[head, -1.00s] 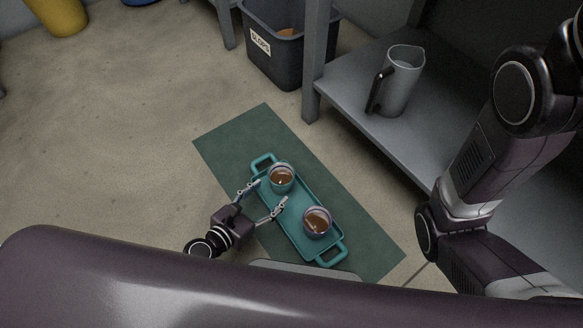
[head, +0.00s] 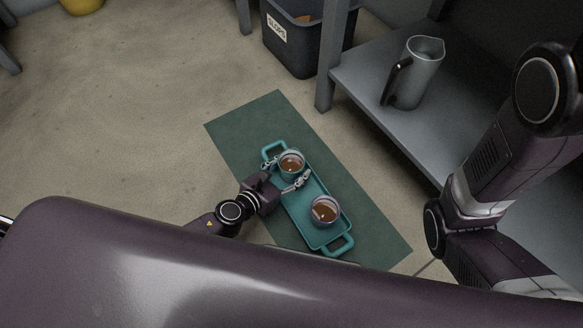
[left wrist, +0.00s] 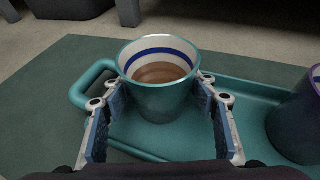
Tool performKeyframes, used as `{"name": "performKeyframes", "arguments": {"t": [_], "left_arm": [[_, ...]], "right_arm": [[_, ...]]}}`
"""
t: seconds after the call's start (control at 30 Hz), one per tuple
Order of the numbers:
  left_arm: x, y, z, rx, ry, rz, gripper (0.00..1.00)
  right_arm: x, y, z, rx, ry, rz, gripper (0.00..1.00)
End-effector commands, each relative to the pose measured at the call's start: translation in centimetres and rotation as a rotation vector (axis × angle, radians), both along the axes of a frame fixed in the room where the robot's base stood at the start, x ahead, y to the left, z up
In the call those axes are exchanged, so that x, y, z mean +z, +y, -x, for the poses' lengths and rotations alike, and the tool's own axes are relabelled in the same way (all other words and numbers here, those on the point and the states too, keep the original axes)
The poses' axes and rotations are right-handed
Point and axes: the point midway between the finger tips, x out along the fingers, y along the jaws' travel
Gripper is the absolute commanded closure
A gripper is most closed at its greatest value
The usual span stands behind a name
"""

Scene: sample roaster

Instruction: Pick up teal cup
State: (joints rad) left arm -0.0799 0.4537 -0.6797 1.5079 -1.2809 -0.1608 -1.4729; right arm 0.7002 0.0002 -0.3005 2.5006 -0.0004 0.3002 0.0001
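The teal cup (head: 291,165) stands upright at the far end of a teal tray (head: 322,237) and holds brown liquid. In the left wrist view the cup (left wrist: 160,98) shows a white inside with a blue band. My left gripper (head: 286,175) is open around it, one finger on each side. The fingertips are beside the cup's wall; I cannot tell whether they touch it. A second, purple cup (head: 325,210) with brown liquid stands at the tray's near end, partly seen in the left wrist view (left wrist: 300,120). My right gripper is not in view.
The tray lies on a dark green mat (head: 245,125) on the floor. A grey shelf (head: 365,85) to the right bears a metal pitcher (head: 420,75). A dark bin (head: 300,45) labelled SLOPS stands behind. The floor at left is clear.

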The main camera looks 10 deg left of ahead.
Motion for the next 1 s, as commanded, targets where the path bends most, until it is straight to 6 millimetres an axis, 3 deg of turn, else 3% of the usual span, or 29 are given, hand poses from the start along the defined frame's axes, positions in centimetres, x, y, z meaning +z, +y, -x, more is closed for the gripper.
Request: {"name": "performKeyframes", "arguments": {"t": [0.07,0.33,0.73,1.0], "left_arm": [[0.0,0.0,0.0,0.000,0.000,0.000,0.58],[0.0,0.0,0.0,0.000,0.000,0.000,0.87],[0.4,0.0,-0.1,0.000,-0.002,0.001,0.88],[1.9,0.0,-0.1,0.000,-0.002,0.001,0.88]], "right_arm": [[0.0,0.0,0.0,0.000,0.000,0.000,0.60],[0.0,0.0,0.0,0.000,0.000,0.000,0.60],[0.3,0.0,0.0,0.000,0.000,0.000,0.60],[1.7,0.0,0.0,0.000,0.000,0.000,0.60]]}}
